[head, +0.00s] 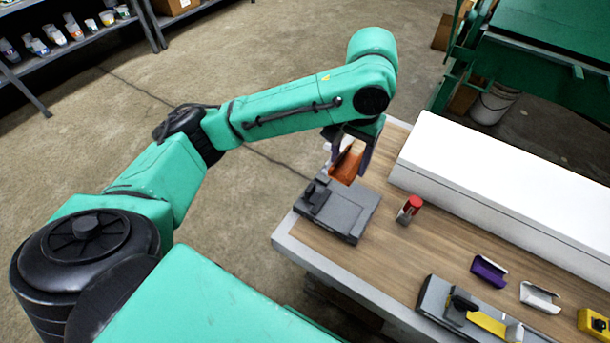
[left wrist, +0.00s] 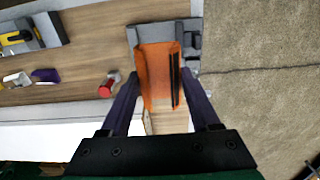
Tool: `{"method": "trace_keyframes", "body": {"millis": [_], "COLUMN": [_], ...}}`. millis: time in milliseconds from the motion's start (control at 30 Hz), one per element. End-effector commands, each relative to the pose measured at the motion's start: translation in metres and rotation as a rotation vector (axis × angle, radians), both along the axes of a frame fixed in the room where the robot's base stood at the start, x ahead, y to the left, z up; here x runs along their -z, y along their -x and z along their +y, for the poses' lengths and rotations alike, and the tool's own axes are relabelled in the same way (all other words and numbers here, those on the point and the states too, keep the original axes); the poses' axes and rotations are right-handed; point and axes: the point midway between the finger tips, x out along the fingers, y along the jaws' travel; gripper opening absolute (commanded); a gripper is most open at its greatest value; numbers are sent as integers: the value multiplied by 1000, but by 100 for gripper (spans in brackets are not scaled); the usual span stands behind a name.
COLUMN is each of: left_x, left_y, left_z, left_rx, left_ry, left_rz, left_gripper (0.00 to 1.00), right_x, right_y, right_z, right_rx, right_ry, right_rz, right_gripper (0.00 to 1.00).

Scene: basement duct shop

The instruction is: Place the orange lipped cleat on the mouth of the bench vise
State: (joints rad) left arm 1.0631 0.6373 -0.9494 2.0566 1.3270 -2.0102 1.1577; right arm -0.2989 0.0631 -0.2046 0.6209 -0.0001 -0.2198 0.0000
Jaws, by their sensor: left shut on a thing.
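The orange lipped cleat (head: 346,164) is held between the dark fingers of my left gripper (head: 350,156), above the left end of the bench. In the left wrist view the cleat (left wrist: 156,72) stands between both fingertips (left wrist: 158,78), with a dark slot along its right side. A grey vise-like block (head: 350,214) with a black part on its left lies at the bench's left corner, below and near the cleat. In the left wrist view this block (left wrist: 132,36) is partly hidden behind the cleat. I cannot tell whether they touch. My right gripper is not in view.
A red-topped cylinder (head: 409,208) stands right of the vise. A purple cleat (head: 489,271), a white cleat (head: 540,297), a grey device (head: 434,298) with a yellow piece and a yellow block (head: 594,323) lie farther right. A long white box (head: 510,185) lines the bench's back.

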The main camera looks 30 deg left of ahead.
Motion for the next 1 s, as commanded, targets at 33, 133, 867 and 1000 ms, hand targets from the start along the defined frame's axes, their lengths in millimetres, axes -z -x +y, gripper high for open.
{"method": "trace_keyframes", "body": {"millis": [33, 133, 867, 1000], "left_x": [6, 31, 199, 199], "left_y": [1, 2, 0, 0], "left_z": [-1, -2, -1, -2], "left_rx": [-12, -16, -13, -13], "left_ry": [1, 2, -1, 0], "left_rz": [3, 9, 0, -1], "left_gripper": [8, 8, 8, 8], "right_x": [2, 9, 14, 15], "right_y": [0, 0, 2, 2], "right_z": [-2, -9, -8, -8], "right_rx": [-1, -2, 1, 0], "right_ry": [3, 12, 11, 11], "right_rz": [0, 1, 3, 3], "right_gripper": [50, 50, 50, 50]}}
